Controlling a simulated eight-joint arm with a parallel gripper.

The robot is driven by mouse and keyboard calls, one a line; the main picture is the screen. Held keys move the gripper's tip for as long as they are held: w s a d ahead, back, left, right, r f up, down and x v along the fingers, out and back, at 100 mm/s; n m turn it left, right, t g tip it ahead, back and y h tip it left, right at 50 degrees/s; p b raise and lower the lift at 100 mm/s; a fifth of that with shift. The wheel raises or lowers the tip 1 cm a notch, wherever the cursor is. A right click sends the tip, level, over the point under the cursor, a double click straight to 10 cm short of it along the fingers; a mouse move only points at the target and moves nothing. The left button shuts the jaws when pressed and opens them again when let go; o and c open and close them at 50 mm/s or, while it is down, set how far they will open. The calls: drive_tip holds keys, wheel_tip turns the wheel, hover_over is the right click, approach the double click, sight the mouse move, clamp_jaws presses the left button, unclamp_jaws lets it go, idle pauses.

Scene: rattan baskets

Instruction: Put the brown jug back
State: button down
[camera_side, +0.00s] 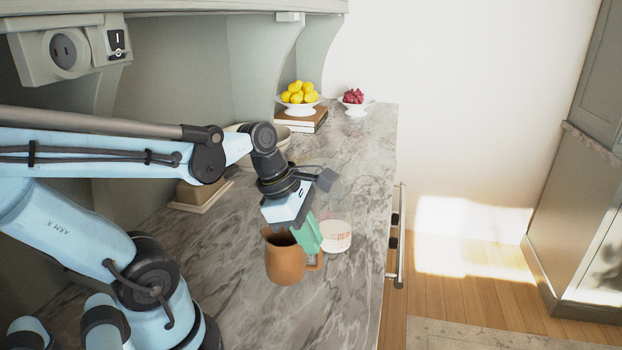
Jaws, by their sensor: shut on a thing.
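The brown jug (286,265) is upright over the front part of the marble counter, its dark mouth facing up. I cannot tell whether its base touches the counter. My gripper (309,238), with green fingers, comes down from above at the jug's right side. It is shut on the jug near the rim and handle (317,264); the fingers hide the exact contact.
A white round container with a red pattern (338,238) stands close right of the jug. The marble counter (340,300) is clear in front. A lemon bowl (298,108) on books and a red-fruit bowl (356,108) stand at the back. A drawer handle (395,240) juts from the right edge.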

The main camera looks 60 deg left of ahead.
sight(309, 266)
drive_tip(key=shift+f, duration=2)
drive_tip(key=c, duration=1.2)
unclamp_jaws()
drive_tip(key=shift+f, duration=0.15)
